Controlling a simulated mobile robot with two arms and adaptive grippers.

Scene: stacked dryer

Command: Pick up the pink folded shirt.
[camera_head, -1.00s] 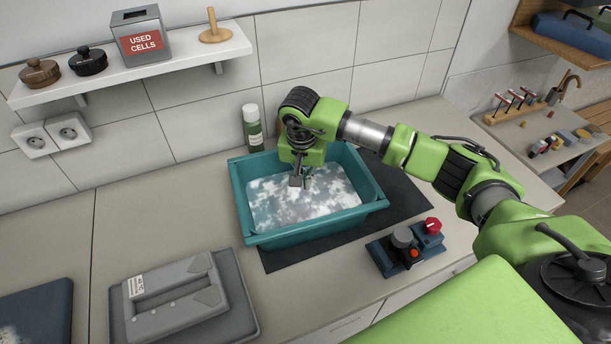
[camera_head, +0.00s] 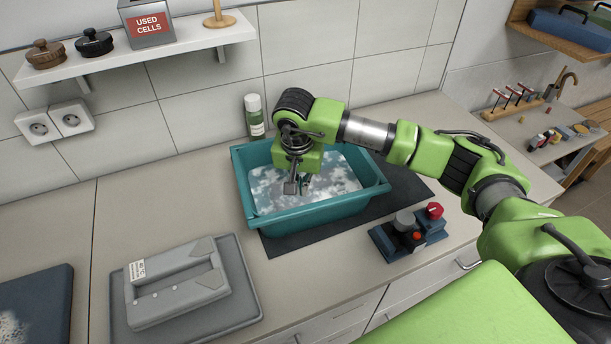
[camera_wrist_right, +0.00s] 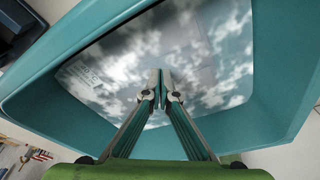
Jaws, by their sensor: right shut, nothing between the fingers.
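I see no pink folded shirt in either view. A teal tub (camera_head: 315,217) stands on the counter and shows around the fingers in the right wrist view (camera_wrist_right: 280,120). Inside it is a flat, mottled white and grey-blue surface (camera_head: 335,180); I cannot tell whether it is foamy liquid or cloth. My right gripper (camera_head: 297,187) points down inside the tub, near its front wall. In the right wrist view its fingertips (camera_wrist_right: 160,84) are together, with nothing between them, over the mottled surface. My left gripper is not in view.
A dark mat (camera_head: 405,187) lies under the tub. A grey device (camera_head: 172,282) on a tray is at left. A shelf (camera_head: 150,62) hangs above.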

